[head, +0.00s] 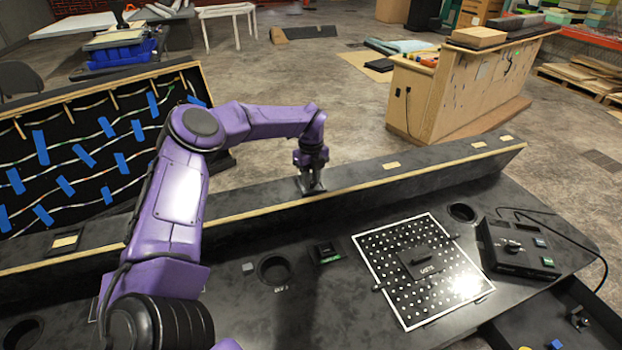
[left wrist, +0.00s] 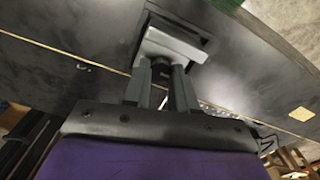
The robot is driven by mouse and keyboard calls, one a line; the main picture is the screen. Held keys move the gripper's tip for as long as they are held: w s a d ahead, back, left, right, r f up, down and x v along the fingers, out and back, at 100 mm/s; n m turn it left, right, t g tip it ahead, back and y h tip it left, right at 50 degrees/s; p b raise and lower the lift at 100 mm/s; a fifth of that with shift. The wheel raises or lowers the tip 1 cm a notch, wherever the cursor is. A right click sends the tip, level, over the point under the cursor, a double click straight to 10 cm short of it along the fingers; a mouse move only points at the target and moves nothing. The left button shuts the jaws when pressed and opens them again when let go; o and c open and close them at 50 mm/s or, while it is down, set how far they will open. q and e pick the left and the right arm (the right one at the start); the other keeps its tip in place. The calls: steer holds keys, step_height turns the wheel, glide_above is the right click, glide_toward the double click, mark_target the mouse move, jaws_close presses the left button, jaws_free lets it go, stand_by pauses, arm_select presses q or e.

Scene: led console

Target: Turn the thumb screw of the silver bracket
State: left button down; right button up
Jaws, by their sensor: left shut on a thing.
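The silver bracket (left wrist: 172,45) is a pale metal block on a dark plate, set on the long black ledge; it shows at the top middle of the left wrist view. In the head view only a small grey part of it shows (head: 314,188) under my left gripper (head: 310,178). My left gripper also shows in the left wrist view (left wrist: 161,68), pointing at the bracket, its two grey fingers a little apart and shut on the thumb screw. The fingers and bracket hide the thumb screw itself. My right gripper is not in view.
The black ledge (head: 400,180) runs across the back of the console. In front of it are a perforated white-edged panel (head: 400,306), a black control box (head: 520,250) and round holes. A board with blue tape (head: 85,150) stands at the left.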

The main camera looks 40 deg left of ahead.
arm_select(q)
steer(key=m+b, duration=0.2)
steer(key=m, duration=0.1)
steer(key=shift+f, duration=0.15)
steer(key=m+b, duration=0.1)
steer(key=m, duration=0.2)
steer(key=shift+m, duration=0.4)
steer(key=m, duration=0.3)
steer(key=shift+m, duration=0.3)
steer(key=m, duration=0.4)
steer(key=shift+r+m, duration=0.2)
steer(key=shift+m, duration=0.1)
steer(key=m, duration=0.5)
steer(key=shift+w+p, duration=0.1)
steer(key=shift+p, duration=0.2)
steer(key=m+p, duration=0.1)
steer(key=m, duration=0.5)
steer(key=shift+a+r, duration=0.1)
steer(key=shift+r, duration=0.05)
steer(key=m+p, duration=0.1)
steer(key=m, duration=0.4)
steer(key=shift+w+m+p, duration=0.1)
steer(key=shift+m+p, duration=0.3)
steer(key=shift+m, duration=1.9)
